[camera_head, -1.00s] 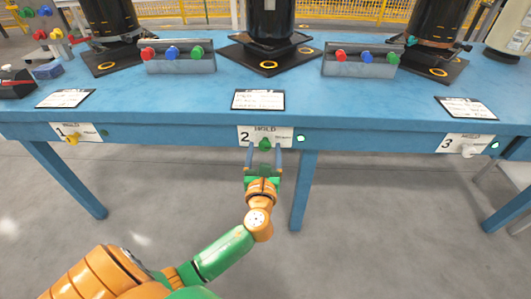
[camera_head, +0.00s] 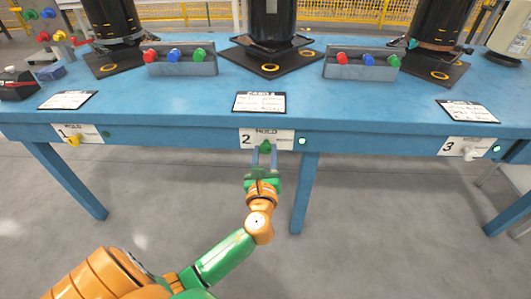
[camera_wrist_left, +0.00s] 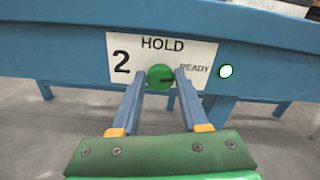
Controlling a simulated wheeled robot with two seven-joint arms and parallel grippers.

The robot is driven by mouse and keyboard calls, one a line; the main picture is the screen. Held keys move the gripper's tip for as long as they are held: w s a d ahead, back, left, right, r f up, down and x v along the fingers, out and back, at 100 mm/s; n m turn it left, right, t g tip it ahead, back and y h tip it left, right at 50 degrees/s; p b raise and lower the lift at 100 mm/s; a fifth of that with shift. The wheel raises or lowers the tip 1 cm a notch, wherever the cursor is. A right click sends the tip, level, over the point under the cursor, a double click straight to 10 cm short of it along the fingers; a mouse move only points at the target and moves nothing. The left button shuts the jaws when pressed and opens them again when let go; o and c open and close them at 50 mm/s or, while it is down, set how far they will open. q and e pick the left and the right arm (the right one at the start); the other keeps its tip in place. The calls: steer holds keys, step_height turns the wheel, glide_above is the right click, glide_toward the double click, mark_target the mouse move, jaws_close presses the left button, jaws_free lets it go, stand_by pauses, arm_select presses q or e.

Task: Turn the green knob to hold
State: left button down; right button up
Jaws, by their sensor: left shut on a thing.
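The green knob (camera_head: 265,147) sits on the white panel numbered 2 (camera_head: 254,137) on the front edge of the blue table. In the left wrist view the knob (camera_wrist_left: 159,77) is round, with a dark pointer mark lying toward the right, on the READY side. HOLD is printed above it on the panel (camera_wrist_left: 140,50). My left gripper (camera_head: 265,151) is shut on the knob, with one finger at each side; the fingers (camera_wrist_left: 160,80) also show in the left wrist view. My right gripper is not in view.
A lit round lamp (camera_head: 303,141) is right of panel 2. A yellow knob (camera_head: 73,139) at panel 1 and a white knob (camera_head: 471,154) at panel 3 are well apart. Grey button boxes (camera_head: 180,67) and papers lie on the blue table (camera_head: 330,110). The floor in front is clear.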

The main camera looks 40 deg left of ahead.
arm_select(q)
steer(key=n, duration=0.3)
steer(key=shift+f+n, duration=0.1)
steer(key=shift+n, duration=0.3)
steer(key=shift+n+b, duration=0.4)
steer(key=shift+n, duration=0.5)
steer(key=shift+f+n, duration=0.1)
steer(key=shift+n, duration=0.8)
steer(key=shift+n+b, duration=0.45)
steer(key=shift+n, duration=0.45)
steer(key=n, duration=0.2)
steer(key=shift+s+n+b, duration=0.1)
steer(key=shift+n+b, duration=0.25)
steer(key=shift+n, duration=0.05)
steer(key=shift+a+f+n+b, duration=0.1)
steer(key=shift+n+b, duration=0.2)
steer(key=shift+n, duration=1.5)
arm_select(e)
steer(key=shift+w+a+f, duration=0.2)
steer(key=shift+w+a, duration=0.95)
arm_select(q)
steer(key=shift+n, duration=0.3)
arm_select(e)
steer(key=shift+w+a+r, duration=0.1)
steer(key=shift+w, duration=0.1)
